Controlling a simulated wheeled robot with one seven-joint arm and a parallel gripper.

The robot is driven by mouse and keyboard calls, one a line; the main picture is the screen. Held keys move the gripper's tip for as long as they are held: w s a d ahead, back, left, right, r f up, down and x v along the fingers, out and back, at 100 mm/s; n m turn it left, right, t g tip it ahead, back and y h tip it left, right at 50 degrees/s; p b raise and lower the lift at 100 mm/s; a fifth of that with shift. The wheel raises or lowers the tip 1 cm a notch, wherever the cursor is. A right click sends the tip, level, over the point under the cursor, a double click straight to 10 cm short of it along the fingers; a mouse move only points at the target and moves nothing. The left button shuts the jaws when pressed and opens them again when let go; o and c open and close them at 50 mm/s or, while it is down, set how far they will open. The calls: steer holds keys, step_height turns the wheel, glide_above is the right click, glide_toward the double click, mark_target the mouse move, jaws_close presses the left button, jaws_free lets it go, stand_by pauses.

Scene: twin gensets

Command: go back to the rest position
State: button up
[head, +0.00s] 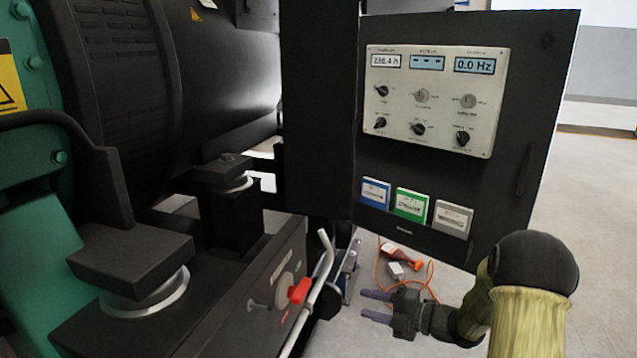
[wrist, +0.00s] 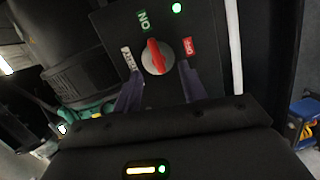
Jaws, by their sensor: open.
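My gripper (head: 368,305) is at the lower right of the head view, fingers pointing left. Its two purple fingers are spread apart with nothing between them. The red switch handle (head: 299,290) on the dark genset base box is to the left of the fingertips, with a clear gap. In the wrist view the fingers of my gripper (wrist: 160,72) frame the red handle (wrist: 155,56) without visibly touching it. The handle's upper end points toward the ON label (wrist: 144,20). An OFF label (wrist: 189,46) is on the right, and a green light (wrist: 176,8) is lit above.
A dark control cabinet (head: 530,90) with a pale panel (head: 400,110) stands above and behind my gripper. A light rail (head: 312,290) runs along the base box. An orange cable (head: 432,268) lies on the floor behind my gripper. Open floor (head: 590,190) is at right.

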steer(key=s+d+r+m+h+p, duration=0.1)
steer(key=s+d+m+h, duration=0.15)
steer(key=m+h, duration=0.6)
steer(key=s+d+m+h, duration=0.2)
steer(key=s+m+h, duration=0.25)
steer(key=m, duration=0.65)
steer(key=s+a+m+g+h, duration=0.1)
steer(key=s+a+m+g, duration=0.15)
steer(key=s+m, duration=0.4)
steer(key=s+a+m+g, duration=0.1)
steer(key=s+m+g, duration=0.2)
steer(key=s, duration=0.7)
step_height(320, 180, up, 37)
steer(key=p, duration=3.9)
steer(key=shift+w+r, duration=0.15)
steer(key=shift+w, duration=0.2)
